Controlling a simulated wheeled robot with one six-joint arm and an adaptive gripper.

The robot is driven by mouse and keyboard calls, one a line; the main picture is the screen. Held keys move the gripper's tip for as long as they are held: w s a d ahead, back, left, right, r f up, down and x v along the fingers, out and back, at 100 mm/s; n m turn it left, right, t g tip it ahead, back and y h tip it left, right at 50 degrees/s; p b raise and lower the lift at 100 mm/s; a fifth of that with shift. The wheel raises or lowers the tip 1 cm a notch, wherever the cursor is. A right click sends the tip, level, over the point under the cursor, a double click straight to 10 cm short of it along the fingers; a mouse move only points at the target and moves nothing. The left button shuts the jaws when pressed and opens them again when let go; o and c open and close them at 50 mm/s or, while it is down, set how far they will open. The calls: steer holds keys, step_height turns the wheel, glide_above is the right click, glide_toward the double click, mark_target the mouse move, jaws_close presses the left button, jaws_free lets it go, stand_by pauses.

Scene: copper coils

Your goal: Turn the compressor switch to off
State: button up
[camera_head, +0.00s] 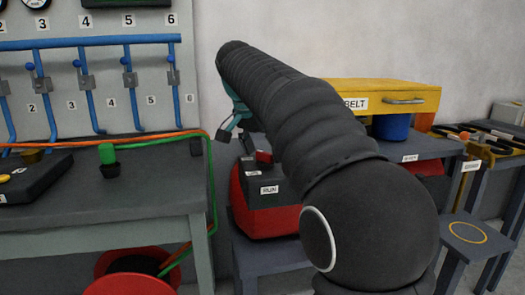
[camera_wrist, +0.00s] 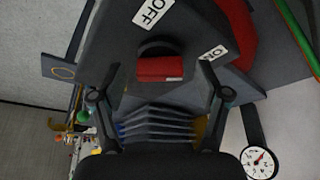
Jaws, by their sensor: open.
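The compressor is a red body (camera_head: 258,215) with a dark top, standing on a low grey stand in the head view. Its red switch (camera_head: 264,157) sticks up from the dark top. In the wrist view the switch (camera_wrist: 160,68) is a red block on a dark round base, between the OFF label (camera_wrist: 153,12) and the ON label (camera_wrist: 213,53). Which label it points to is unclear. My gripper (camera_wrist: 160,94) is open and empty, its fingers spread either side of the switch's line, apart from it. In the head view my arm hides most of the gripper.
A workbench (camera_head: 110,220) with orange and green hoses stands left, below a panel (camera_head: 90,70) of numbered valves. A yellow BELT drawer box (camera_head: 385,97) and a blue cylinder (camera_head: 391,127) are behind my arm. A small stool (camera_head: 468,233) stands right.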

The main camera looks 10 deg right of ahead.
steer(key=c, duration=1.2)
steer(key=shift+o, duration=0.2)
steer(key=shift+n, duration=0.4)
steer(key=n+t+y, duration=0.1)
steer(key=n, duration=0.2)
steer(key=shift+s+d+n, duration=0.1)
steer(key=shift+d+n, duration=0.05)
steer(key=shift+n, duration=0.25)
steer(key=n+y, duration=0.1)
steer(key=n, duration=0.1)
steer(key=n+y, duration=0.1)
steer(key=n, duration=0.1)
steer(key=shift+d+n+t, duration=0.1)
steer(key=shift+n+t, duration=0.2)
steer(key=shift+t, duration=0.1)
steer(key=n+y, duration=0.1)
steer(key=n, duration=0.3)
steer(key=shift+d+y, duration=0.1)
steer(key=shift+y, duration=0.3)
steer(key=n+g+y, duration=0.1)
steer(key=n, duration=0.3)
steer(key=shift+n, duration=0.3)
steer(key=shift+y, duration=0.3)
